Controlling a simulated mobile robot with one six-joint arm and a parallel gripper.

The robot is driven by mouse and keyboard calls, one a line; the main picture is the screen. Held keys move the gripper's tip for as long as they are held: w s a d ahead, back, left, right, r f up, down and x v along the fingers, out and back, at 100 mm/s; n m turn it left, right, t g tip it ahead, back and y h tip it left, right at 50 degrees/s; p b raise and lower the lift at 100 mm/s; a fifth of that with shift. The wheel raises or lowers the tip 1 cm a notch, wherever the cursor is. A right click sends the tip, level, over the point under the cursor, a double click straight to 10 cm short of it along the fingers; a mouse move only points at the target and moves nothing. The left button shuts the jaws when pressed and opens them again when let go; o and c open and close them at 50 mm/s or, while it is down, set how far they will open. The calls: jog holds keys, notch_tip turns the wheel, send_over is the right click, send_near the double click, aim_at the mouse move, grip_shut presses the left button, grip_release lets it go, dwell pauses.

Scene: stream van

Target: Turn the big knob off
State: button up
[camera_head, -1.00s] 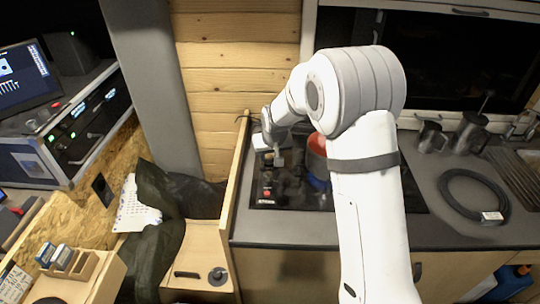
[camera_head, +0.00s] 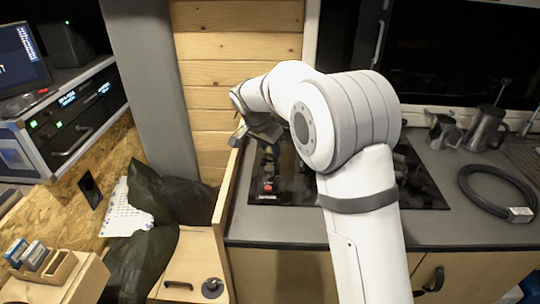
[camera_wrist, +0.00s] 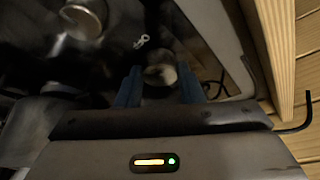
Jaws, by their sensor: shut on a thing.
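A round, pale-topped knob (camera_wrist: 160,75) sits between the two blue fingers of my gripper (camera_wrist: 160,88) in the wrist view. The fingers are shut on it, one at each side; I take it to be the big knob. In the head view my gripper (camera_head: 266,146) is low over the left end of the black cooktop (camera_head: 290,190), beside the wooden panel. The knob cannot be made out there, and my arm covers much of the cooktop.
The wooden panel (camera_head: 228,185) edges the counter on the left. A red spot (camera_head: 268,187) shows on the cooktop front. Metal jugs (camera_head: 484,128) and a coiled black cable (camera_head: 497,190) are on the right. In the wrist view, a metallic round thing (camera_wrist: 85,20) is at upper left.

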jog(key=m+g, duration=0.1)
jog(key=m, duration=0.1)
jog(key=m+h, duration=0.1)
jog(key=m, duration=0.2)
jog(key=shift+w+a+g, duration=0.1)
jog(key=shift+w+g, duration=0.05)
jog(key=shift+g, duration=0.25)
jog(key=shift+m, duration=0.4)
jog(key=o, duration=1)
jog(key=shift+c, duration=0.2)
jog(key=v, duration=0.7)
jog(key=shift+a+r, duration=0.2)
jog(key=shift+r, duration=0.15)
